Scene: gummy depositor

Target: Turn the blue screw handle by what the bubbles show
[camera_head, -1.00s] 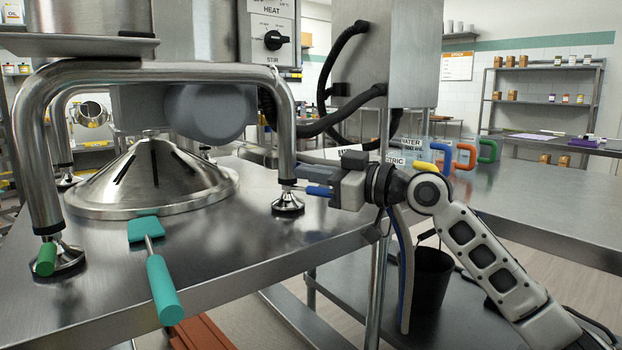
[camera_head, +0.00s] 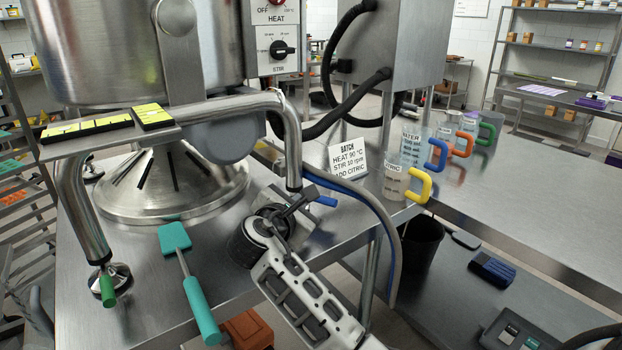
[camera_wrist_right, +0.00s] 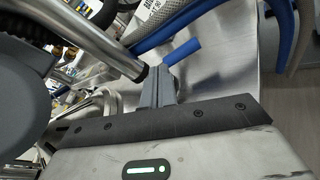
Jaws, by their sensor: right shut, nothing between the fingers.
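The blue screw handle (camera_head: 326,201) sticks out low on the right front leg of the depositor frame; it also shows in the right wrist view (camera_wrist_right: 183,50). My right gripper (camera_head: 297,205) is beside that leg foot, its fingers shut and empty. In the right wrist view the fingers (camera_wrist_right: 158,86) end close to the blue handle; I cannot tell whether they touch it. Two yellow bubble levels, one long (camera_head: 87,128) and one short (camera_head: 152,117), lie on the frame's plate. Their bubbles are too small to read. My left gripper is not in view.
A green screw handle (camera_head: 107,291) is on the left front foot. A teal spatula (camera_head: 201,310) lies on the bench between the feet. A batch card (camera_head: 348,158) and jugs with coloured handles, such as the yellow-handled citric jug (camera_head: 397,182), stand to the right. A hose (camera_head: 372,215) hangs close by.

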